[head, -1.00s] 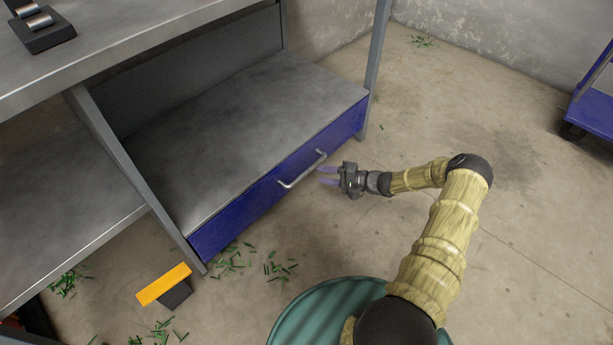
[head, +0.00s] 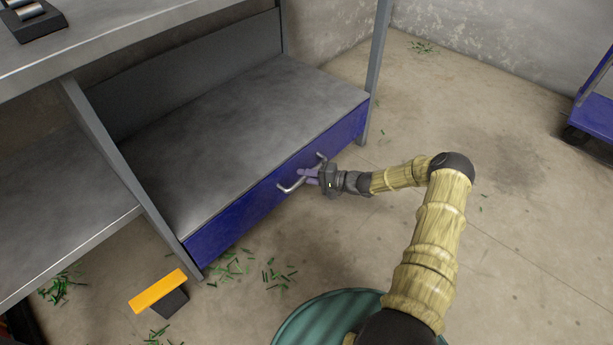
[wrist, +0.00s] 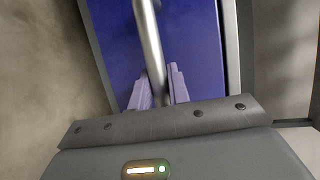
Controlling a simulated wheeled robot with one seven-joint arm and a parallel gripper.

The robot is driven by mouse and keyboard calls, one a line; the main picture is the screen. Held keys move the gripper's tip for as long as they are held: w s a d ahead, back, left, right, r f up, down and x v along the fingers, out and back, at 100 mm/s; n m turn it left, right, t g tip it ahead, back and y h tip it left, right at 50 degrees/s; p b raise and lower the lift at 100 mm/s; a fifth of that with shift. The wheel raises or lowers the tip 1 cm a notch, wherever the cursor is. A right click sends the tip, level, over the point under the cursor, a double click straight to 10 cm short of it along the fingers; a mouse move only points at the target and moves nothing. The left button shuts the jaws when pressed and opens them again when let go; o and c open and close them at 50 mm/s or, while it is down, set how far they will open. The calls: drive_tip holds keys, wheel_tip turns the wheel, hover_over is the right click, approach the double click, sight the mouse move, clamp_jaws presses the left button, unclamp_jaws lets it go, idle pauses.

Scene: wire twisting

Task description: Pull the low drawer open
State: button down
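The low blue drawer (head: 225,226) is under the grey shelf of the metal workbench, its front flush with the frame. Its metal bar handle (head: 291,187) sticks out from the front; the bar also shows in the wrist view (wrist: 149,38). My gripper (head: 308,176) is at the handle, with one purple finger on each side of the bar. In the wrist view the fingers (wrist: 159,90) lie close against the bar, and the gripper looks shut on it. The fingers hide a short part of the handle.
A teal round object (head: 330,318) is below my arm. An orange-topped block (head: 158,291) and scattered green bits (head: 232,264) lie on the floor in front of the bench. A blue cart (head: 597,112) stands far right. The floor before the drawer's right half is mostly clear.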

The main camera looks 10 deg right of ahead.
drive_tip(key=shift+s+d, duration=0.1)
drive_tip(key=s+d+p, duration=0.5)
drive_tip(key=s+d, duration=0.2)
drive_tip(key=s, duration=0.3)
drive_tip(key=s+d+p, duration=0.6)
drive_tip(key=s+d, duration=0.2)
drive_tip(key=s, duration=0.2)
drive_tip(key=shift+s, duration=0.3)
drive_tip(key=c, duration=1.3)
unclamp_jaws()
drive_tip(key=p+v, duration=0.3)
drive_tip(key=v, duration=1.4)
drive_tip(key=shift+s+d+r+p, duration=0.1)
drive_tip(key=shift+p, duration=0.3)
